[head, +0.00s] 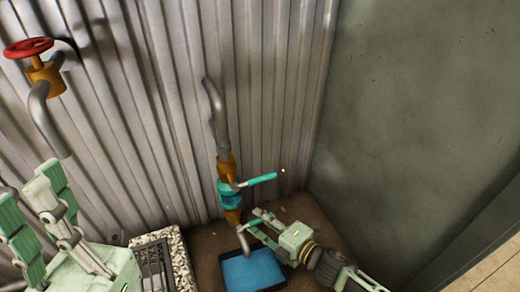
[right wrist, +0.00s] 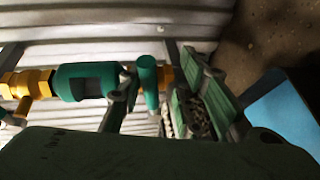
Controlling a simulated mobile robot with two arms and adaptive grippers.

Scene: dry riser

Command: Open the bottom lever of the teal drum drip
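The teal drum (head: 231,196) sits on a vertical pipe between orange fittings, against the corrugated wall. Its upper teal lever (head: 262,179) sticks out to the right. The bottom lever is mostly hidden by my right gripper (head: 262,220) in the head view. In the right wrist view the drum (right wrist: 85,82) lies left of a short teal lever (right wrist: 148,85), which shows between the right gripper's spread fingers. It is close to the left finger, with a gap to the right one; contact is unclear. My left gripper (head: 40,205) is open and empty at the left, away from the drum.
A blue tray (head: 253,270) lies on the brown floor below the pipe outlet. A grate with a speckled border (head: 178,262) is left of it. A red handwheel valve (head: 28,47) is at upper left. A grey-green wall (head: 420,100) closes the right side.

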